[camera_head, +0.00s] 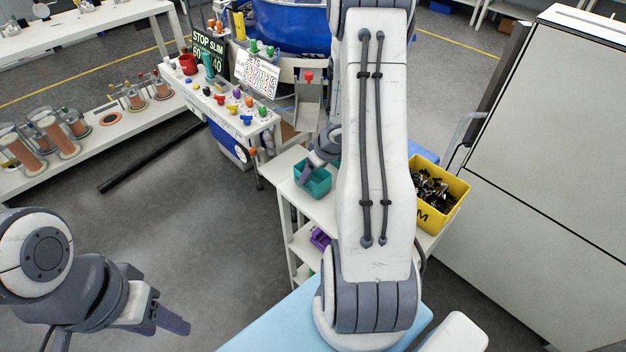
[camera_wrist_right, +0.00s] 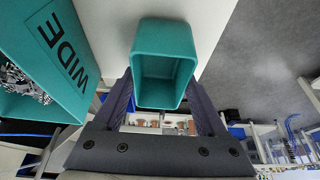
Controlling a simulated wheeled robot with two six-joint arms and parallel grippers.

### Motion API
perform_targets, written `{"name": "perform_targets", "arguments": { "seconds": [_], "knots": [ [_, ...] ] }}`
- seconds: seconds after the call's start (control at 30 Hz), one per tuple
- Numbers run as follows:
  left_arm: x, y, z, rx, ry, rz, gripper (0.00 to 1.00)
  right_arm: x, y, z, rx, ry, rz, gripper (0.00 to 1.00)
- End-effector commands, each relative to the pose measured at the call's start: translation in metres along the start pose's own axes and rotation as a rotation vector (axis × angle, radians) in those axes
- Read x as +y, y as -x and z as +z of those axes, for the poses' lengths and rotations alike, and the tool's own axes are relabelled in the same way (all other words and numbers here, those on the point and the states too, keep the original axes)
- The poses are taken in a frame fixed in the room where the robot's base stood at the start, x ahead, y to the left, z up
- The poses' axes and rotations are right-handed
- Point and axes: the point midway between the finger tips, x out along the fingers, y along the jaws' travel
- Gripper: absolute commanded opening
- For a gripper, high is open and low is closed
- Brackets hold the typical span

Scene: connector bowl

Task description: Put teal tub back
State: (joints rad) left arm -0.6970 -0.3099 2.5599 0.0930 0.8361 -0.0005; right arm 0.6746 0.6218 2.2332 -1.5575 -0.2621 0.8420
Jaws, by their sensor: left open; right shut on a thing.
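The small teal tub (camera_head: 311,182) is at the left side of the white shelf's top in the head view. My right gripper (camera_head: 316,164) is shut on it. In the right wrist view the teal tub (camera_wrist_right: 163,98) sits between the two fingers of my right gripper (camera_wrist_right: 163,80), and its inside looks empty. I cannot tell whether its base touches the shelf top. My left gripper (camera_head: 172,322) is open and empty at the lower left, far from the tub.
A larger teal bin marked WIDE (camera_wrist_right: 55,50) with metal parts is left of the tub in the wrist view. A yellow bin (camera_head: 447,205) of dark parts stands on the right of the white shelf (camera_head: 285,170). A purple bin (camera_head: 320,239) is below. My right arm hides the shelf's middle.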

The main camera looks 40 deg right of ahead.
Motion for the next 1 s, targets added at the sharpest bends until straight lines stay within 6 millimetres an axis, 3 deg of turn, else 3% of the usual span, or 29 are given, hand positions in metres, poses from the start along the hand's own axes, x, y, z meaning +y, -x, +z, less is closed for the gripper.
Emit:
{"name": "perform_targets", "arguments": {
  "seconds": [0.07,0.1,0.27,0.3,0.33,0.67,1.0],
  "knots": [
    [-0.001,-0.009,0.001,0.000,0.000,0.000,0.50,0.000,-0.010,0.004,0.001,0.000,0.000,0.16],
    [-0.001,-0.009,0.001,0.000,0.000,0.000,0.50,0.000,-0.009,0.004,0.000,0.000,0.000,0.08],
    [-0.001,-0.007,0.000,0.000,0.000,0.000,0.50,0.000,-0.007,0.003,-0.001,0.000,0.000,0.07],
    [-0.001,-0.007,0.000,0.000,0.000,0.000,0.50,0.000,-0.007,0.003,-0.001,0.000,0.000,0.90],
    [-0.001,-0.007,0.000,0.000,0.000,0.000,0.50,0.000,-0.007,0.003,-0.001,0.000,0.000,1.00],
    [0.000,-0.001,0.000,0.000,0.000,0.000,0.50,0.000,0.000,0.002,0.001,-0.001,0.001,1.00],
    [0.003,0.046,-0.003,0.000,0.000,0.000,0.50,0.001,0.069,-0.001,0.002,-0.002,0.002,1.00]
  ]
}}
